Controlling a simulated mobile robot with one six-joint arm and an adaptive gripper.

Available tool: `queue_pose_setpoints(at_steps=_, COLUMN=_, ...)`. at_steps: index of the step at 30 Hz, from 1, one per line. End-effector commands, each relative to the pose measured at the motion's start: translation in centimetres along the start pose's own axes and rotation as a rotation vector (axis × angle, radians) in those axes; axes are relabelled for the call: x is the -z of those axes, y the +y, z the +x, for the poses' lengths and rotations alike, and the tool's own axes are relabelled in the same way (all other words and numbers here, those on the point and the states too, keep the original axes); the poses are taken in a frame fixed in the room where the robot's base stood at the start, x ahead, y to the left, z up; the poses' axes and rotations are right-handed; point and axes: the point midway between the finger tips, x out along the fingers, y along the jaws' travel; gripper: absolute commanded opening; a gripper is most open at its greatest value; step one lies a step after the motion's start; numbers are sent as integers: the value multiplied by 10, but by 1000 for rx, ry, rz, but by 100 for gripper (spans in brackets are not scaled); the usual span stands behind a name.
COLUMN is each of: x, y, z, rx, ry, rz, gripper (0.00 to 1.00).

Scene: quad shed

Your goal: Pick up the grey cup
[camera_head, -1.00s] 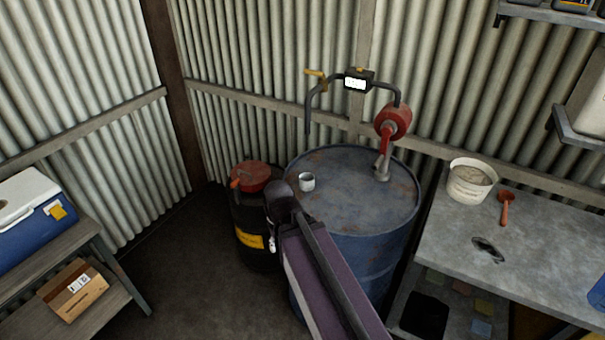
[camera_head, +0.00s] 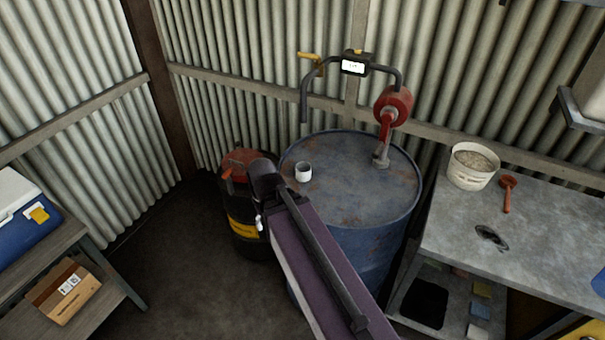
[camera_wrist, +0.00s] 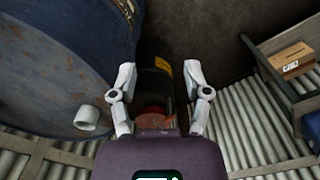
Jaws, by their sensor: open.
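The grey cup (camera_head: 303,173) is small and pale, and stands on the left part of the blue drum's top (camera_head: 350,185) in the head view. In the wrist view the cup (camera_wrist: 87,118) is left of my gripper (camera_wrist: 160,80), near the drum's rim. My gripper is open and empty, its two fingers spread over the gap beside the drum, above the dark canister.
A black canister with a red top (camera_head: 245,165) stands left of the drum. A red pump (camera_head: 392,107) with a curved hose rises at the drum's back. A grey bench (camera_head: 530,235) with a white bucket (camera_head: 473,167) is at the right. A shelf with a cardboard box (camera_head: 63,290) is at the left.

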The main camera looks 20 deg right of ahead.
Motion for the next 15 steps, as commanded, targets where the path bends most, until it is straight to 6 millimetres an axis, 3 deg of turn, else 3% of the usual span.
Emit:
queue_pose_setpoints(at_steps=1, x=0, y=0, z=1, rx=-2, ry=1, rz=-3, gripper=87)
queue_pose_setpoints(at_steps=3, x=2, y=1, z=2, rx=-8, ry=3, rz=-14, gripper=100)
queue_pose_setpoints(at_steps=8, x=12, y=8, z=13, rx=-57, ry=14, rz=-82, gripper=100)
queue_pose_setpoints(at_steps=15, x=46, y=35, z=40, rx=-241, ry=24, rz=-353, gripper=100)
